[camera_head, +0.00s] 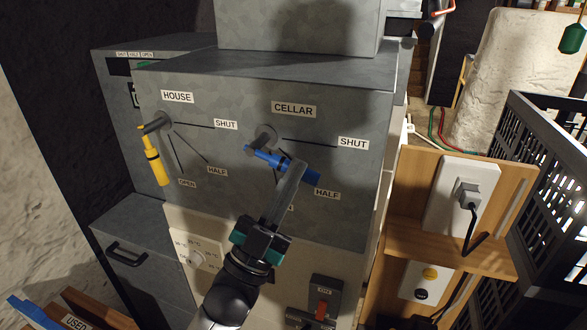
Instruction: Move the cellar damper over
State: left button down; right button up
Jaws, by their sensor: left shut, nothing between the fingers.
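The cellar damper has a blue handle (309,175) on a grey shaft (265,137), under the CELLAR label (293,109) on the grey metal cabinet. The handle slopes down to the right, at an angle between the SHUT line (310,143) and the HALF mark (327,194). My left gripper (294,168) comes up from below, with its shut, empty fingers across the middle of the handle and hiding part of it. I cannot tell whether they touch it. The lowest cellar label is mostly hidden behind the fingers. My right gripper is not in view.
The house damper's yellow handle (153,160) hangs down along its OPEN line to the left. A wooden shelf (400,190) with a white socket box (460,190) and cord stands right of the cabinet. A dark crate (530,130) is farther right. A dial panel (195,250) sits below.

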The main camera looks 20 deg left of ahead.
pick_arm(q)
jog(key=a+f+m+g+h+p, duration=0.4)
jog(key=m+g, duration=0.8)
jog(key=m, duration=0.4)
jog(key=shift+w+a+f+m+g+p, duration=0.15)
jog(key=shift+a+f+m+g+p, duration=0.2)
jog(key=shift+a+f+p, duration=0.5)
jog(key=shift+a, duration=0.15)
jog(key=shift+r, duration=0.1)
